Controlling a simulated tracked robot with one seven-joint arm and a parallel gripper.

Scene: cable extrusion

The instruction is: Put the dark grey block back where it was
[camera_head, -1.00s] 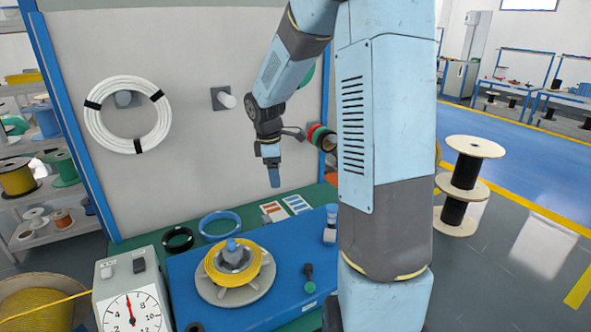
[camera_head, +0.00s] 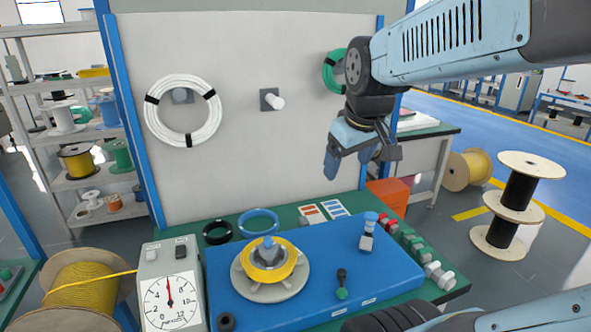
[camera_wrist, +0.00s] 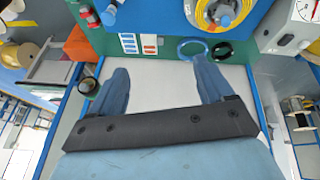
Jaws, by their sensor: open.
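My gripper (camera_head: 350,160) is open and empty, high in front of the back panel's right part, well to the right of the dial box. Its two blue fingers also show apart in the wrist view (camera_wrist: 160,72), with nothing between them. In the wrist view the dial box (camera_wrist: 296,22) is only partly visible at the upper right.
A blue board (camera_head: 385,275) on the green bench carries a yellow spool (camera_head: 269,266), a blue-topped piece (camera_head: 367,232) and a green-and-black tool (camera_head: 342,284). Blue and black cable rings lie behind it. A white coil (camera_head: 183,111) and a bare peg (camera_head: 272,100) are on the panel.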

